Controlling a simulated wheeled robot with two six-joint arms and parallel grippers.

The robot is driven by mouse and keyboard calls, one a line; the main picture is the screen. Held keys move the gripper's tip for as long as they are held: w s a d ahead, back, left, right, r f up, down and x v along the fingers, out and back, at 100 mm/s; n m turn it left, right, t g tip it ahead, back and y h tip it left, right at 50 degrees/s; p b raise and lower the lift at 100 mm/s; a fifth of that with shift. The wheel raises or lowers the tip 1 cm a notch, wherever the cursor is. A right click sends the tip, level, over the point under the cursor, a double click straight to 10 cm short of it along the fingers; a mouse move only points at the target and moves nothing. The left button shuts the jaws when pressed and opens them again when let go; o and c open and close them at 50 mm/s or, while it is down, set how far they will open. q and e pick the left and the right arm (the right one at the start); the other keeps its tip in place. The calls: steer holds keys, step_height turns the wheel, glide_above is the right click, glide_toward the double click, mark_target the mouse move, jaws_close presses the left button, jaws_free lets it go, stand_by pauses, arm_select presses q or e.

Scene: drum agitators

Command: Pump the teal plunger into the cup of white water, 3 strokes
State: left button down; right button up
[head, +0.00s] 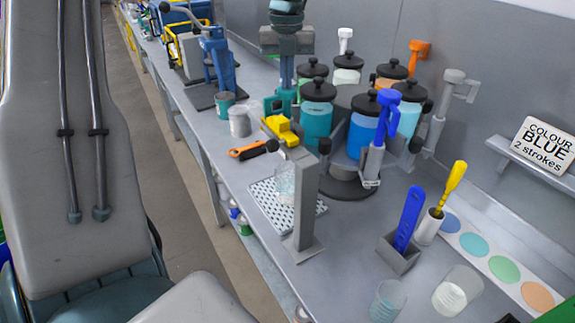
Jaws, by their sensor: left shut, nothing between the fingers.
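My left gripper (287,78) comes down from the top edge, fingers shut and pointing down, with nothing between them. Its tips are at the top of the teal plunger (280,103); I cannot tell if they touch it. The plunger stands beside a teal jar (317,113) on the dark round carousel (345,187). A clear cup (285,184) with pale contents stands on the perforated tray (258,195), nearer me. Another glass with whitish liquid (452,297) stands at the front right; I cannot tell for sure which is the white-water cup. My right gripper is not in view.
Other jars have blue (384,115), orange (418,52), white (345,40) and grey (453,90) plungers. A grey post (306,205) stands beside the tray. A sign (542,146) reads "COLOUR BLUE 2 strokes".

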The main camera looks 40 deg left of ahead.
arm_select(q)
steer(key=shift+r+p, duration=0.45)
steer(key=shift+r, duration=0.5)
step_height(320, 180, up, 3)
steer(key=shift+f+p, duration=0.15)
steer(key=shift+p, duration=1)
steer(key=shift+r+p, duration=0.75)
steer(key=shift+f, duration=0.2)
